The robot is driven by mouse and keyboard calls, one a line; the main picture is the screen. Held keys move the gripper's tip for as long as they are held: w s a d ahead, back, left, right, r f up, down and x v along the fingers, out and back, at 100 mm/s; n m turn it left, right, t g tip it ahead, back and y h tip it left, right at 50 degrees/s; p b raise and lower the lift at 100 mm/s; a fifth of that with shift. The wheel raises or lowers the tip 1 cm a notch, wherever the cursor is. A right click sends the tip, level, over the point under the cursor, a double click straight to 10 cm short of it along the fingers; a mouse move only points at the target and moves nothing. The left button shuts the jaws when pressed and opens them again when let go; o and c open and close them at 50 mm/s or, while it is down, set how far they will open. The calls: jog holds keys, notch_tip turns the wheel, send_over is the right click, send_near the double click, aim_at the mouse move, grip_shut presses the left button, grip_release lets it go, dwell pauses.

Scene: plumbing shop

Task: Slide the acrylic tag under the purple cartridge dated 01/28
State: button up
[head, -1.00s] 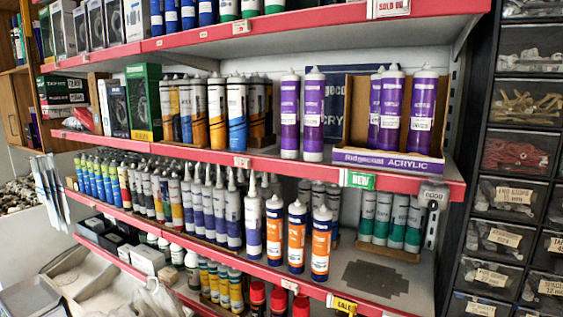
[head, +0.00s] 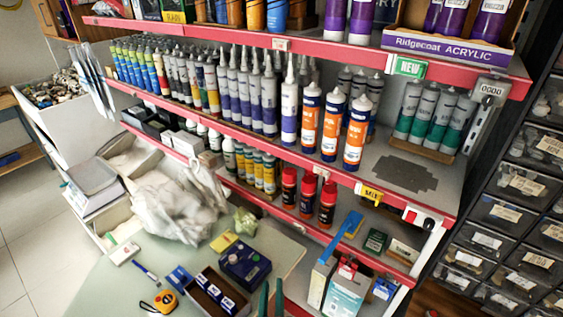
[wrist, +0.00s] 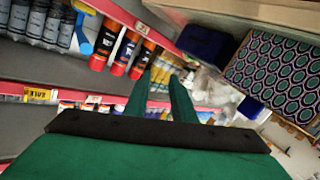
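Several purple cartridges show at the top of the head view, with their upper parts cut off. Two purple cartridges (head: 359,22) stand on the red-edged shelf. More purple cartridges (head: 490,20) stand in the box marked Ridgecoat ACRYLIC (head: 440,44). Their dates cannot be read here, so I cannot tell which is 01/28. I cannot make out which tag is the acrylic one. My gripper (head: 271,290) is at the bottom edge of the head view, low over the counter and well below the purple cartridges. In the wrist view its green fingers (wrist: 159,84) are apart with nothing seen between them.
A green NEW tag (head: 408,67), a yellow SALE tag (head: 370,193) and a grey 0000 device (head: 490,90) are on the shelf edges. The counter (head: 100,292) holds a tape measure (head: 160,301), a dark blue box (head: 244,265) and an open box (head: 215,293). Drawers stand at right.

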jog(key=w+a+r+m+h, duration=0.1)
jog(key=w+a+r+h, duration=0.15)
jog(key=w+r, duration=1.1)
jog(key=m+g+h, duration=0.2)
jog(key=m+h, duration=0.6)
jog(key=m, duration=0.2)
send_near(285, 45)
jog(key=x, duration=0.8)
grip_shut()
